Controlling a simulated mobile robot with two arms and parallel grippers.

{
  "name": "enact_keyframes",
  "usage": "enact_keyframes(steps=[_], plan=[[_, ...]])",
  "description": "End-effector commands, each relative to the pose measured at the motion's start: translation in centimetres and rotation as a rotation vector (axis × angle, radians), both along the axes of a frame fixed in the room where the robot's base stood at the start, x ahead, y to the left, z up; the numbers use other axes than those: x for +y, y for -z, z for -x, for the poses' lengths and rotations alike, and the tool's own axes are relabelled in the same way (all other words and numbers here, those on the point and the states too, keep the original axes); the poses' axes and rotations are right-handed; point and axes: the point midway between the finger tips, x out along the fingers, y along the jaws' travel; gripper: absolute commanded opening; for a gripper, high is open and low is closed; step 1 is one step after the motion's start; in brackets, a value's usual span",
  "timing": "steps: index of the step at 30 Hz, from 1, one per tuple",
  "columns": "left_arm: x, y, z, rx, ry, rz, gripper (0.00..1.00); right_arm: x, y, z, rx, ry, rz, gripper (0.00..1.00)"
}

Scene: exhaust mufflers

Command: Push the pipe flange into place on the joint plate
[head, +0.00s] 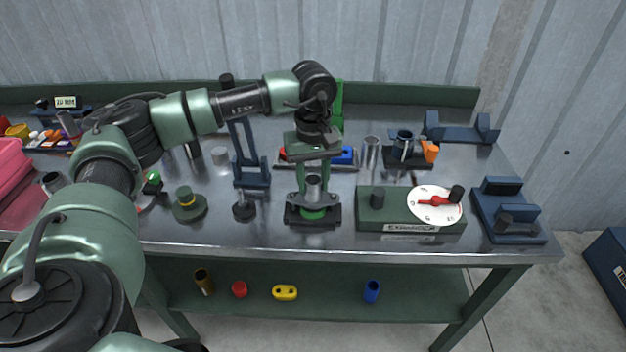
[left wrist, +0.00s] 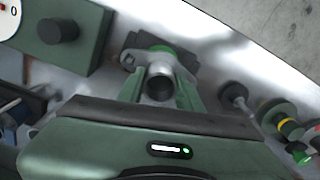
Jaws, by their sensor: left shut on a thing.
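The grey metal pipe flange (head: 326,200) is a short upright pipe on a flat plate with ears. It stands over the dark joint plate (head: 335,217), which carries a green ring (head: 313,214). The ring still shows below the flange; I cannot tell whether they touch. My left gripper (head: 313,178) points down from above and is shut on the pipe part. In the left wrist view the pipe's open end (left wrist: 160,84) sits between the two green fingers, with the joint plate (left wrist: 180,50) partly hidden behind it. My right gripper is not in view.
A green box with a white dial (head: 435,205) stands close to the right of the joint plate. A small black-based post (head: 243,210) and a round green part (head: 189,205) stand to the left. The bench's front edge (head: 340,250) is near.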

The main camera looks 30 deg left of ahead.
Motion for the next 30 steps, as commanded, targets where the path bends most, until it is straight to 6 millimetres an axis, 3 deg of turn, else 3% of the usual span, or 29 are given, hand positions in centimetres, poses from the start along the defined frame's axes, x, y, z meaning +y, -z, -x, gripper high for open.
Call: enact_keyframes(steps=[17,29,30], plan=[[0.0,1.8,0.0,-0.001,0.0,0.001,0.0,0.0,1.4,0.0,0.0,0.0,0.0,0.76],[0.0,1.8,0.0,-0.001,0.0,0.001,0.0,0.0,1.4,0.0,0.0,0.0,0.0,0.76],[0.0,1.8,0.0,-0.001,0.0,0.001,0.41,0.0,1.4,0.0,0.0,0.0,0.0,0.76]])
